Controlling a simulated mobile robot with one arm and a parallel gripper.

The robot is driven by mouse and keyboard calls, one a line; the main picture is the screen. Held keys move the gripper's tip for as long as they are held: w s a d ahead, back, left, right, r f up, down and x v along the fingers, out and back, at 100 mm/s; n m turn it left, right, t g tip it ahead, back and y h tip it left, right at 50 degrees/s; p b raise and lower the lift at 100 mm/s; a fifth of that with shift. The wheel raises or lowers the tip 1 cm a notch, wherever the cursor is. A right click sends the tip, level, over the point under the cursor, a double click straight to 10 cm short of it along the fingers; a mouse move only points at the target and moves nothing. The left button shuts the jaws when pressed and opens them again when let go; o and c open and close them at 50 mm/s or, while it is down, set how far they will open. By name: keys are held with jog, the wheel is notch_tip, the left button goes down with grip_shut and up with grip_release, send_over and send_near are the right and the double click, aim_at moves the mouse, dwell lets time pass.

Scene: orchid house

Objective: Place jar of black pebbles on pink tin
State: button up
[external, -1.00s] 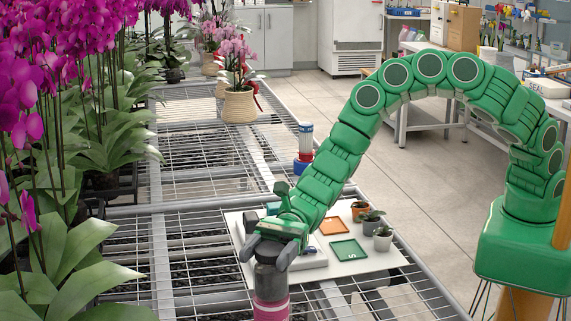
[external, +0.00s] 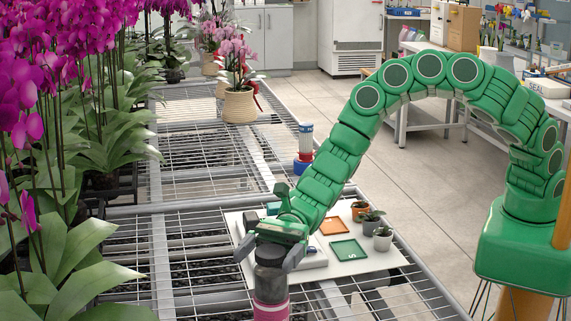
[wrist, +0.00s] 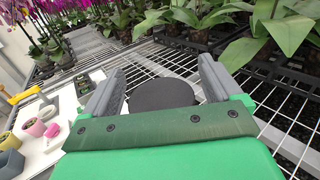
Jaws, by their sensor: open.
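The jar of black pebbles (external: 271,280) is a dark grey cylinder. It stands upright on top of the pink tin (external: 271,312), whose lower part is cut off by the picture's bottom edge. My gripper (external: 270,256) is open at the top of the jar, with one finger on each side. In the wrist view, the jar's dark round top (wrist: 162,94) shows between the spread fingers of my gripper (wrist: 160,88), with gaps on both sides. The pink tin is hidden there.
A white board (external: 365,263) with small pots and coloured squares lies on the wire-mesh bench, behind and right of the jar. A red, white and blue stack (external: 305,143) stands farther back. Pink orchids (external: 75,120) crowd the left side. Bare mesh (external: 190,190) lies between.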

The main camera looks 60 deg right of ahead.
jog(key=w+d, duration=0.2)
jog(key=d, duration=1)
jog(key=shift+r, duration=0.1)
